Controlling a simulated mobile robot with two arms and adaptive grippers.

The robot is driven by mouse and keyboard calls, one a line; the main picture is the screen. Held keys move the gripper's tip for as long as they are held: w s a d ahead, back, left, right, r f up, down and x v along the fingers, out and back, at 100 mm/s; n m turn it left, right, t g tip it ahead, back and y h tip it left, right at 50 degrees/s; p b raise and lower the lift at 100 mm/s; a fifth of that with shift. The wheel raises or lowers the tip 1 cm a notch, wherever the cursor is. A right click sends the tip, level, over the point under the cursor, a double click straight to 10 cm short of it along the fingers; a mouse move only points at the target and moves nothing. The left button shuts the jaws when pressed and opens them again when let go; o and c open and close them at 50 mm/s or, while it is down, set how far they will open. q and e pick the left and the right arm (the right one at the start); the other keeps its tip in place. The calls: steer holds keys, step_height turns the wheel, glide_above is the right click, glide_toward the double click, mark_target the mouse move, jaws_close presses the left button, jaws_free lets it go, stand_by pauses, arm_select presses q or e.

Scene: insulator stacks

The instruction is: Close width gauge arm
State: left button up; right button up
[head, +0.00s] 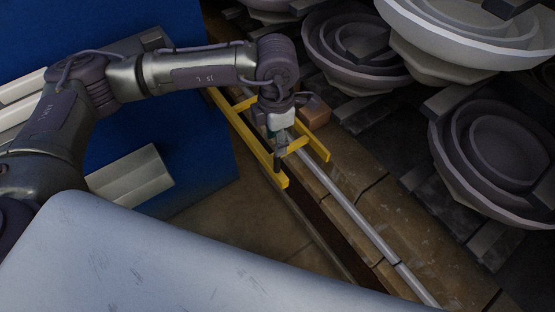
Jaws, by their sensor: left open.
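The width gauge is a yellow frame (250,138) of long parallel bars joined by a short crosspiece, lying along a grey metal rail (350,210) near the middle of the head view. I cannot tell which bar is its arm, nor how far that arm stands open. My left gripper (279,158) points down at the gauge, between the yellow bars and close to the crosspiece. Its fingers are small and dark here, and the yellow parts partly hide them. I cannot tell whether they touch the gauge. My right gripper is not in view.
Several grey bowl-shaped insulators (495,150) stand on dark blocks at the right, close to the rail. A brown block (315,112) sits beside the gauge. A blue panel (170,95) stands at the left. The brown floor (250,220) between panel and rail is clear.

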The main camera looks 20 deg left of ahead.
mark_target(277, 165)
arm_select(q)
step_height(277, 165, down, 10)
steer(key=shift+r+p, duration=0.1)
steer(key=shift+p, duration=0.8)
steer(key=shift+f, duration=0.7)
jaws_close()
